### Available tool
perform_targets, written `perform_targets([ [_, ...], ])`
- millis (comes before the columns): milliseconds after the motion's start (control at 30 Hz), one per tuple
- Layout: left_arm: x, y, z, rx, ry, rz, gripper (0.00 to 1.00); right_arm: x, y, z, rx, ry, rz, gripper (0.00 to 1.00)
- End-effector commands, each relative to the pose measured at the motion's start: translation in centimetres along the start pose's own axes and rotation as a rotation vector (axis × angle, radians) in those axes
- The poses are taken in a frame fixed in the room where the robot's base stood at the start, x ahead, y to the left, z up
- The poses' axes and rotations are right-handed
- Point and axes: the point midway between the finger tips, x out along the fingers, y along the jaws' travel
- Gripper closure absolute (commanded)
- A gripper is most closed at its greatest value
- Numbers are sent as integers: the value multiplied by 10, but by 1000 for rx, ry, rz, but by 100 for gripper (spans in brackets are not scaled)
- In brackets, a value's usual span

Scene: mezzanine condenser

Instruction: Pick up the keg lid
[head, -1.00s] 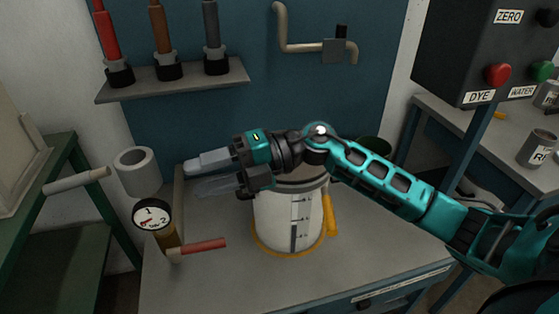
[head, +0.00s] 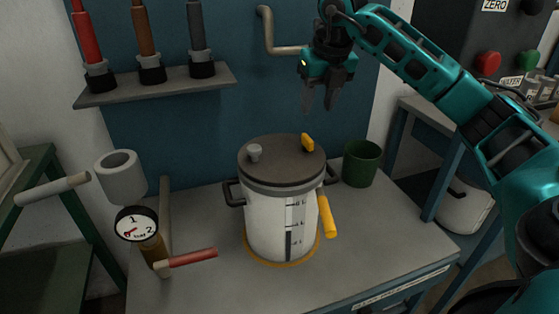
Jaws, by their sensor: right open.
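The keg (head: 268,225) is a white upright cylinder with a level scale, dark side handles and a yellow lever, standing in a yellow ring on the grey bench. The keg lid (head: 280,170) is a dark disc seated on top of it. The lid carries a grey knob (head: 254,152) at its left and a yellow tab (head: 308,142) at its right back. My right gripper (head: 320,108) is open and empty, fingers pointing down, above and behind the lid's right side, apart from it. My left gripper is not in view.
A pressure gauge (head: 136,224) and red-handled valve (head: 190,258) stand left of the keg. A dark green cup (head: 361,163) stands at its right back. The bench front is clear.

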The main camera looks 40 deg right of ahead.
Motion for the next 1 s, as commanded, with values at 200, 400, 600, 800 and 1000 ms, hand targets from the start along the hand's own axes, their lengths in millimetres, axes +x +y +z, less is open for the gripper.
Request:
perform_targets([
  [200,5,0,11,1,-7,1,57,40,1,-1,-1,3,2,55],
  [400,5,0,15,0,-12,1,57,52,2,0,-3,1,4,55],
  [600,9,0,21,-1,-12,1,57,76,3,-1,-3,4,4,55],
  [800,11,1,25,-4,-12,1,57,100,3,0,-3,1,4,55],
  [1000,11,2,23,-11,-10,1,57,100,3,0,-3,0,5,55],
])
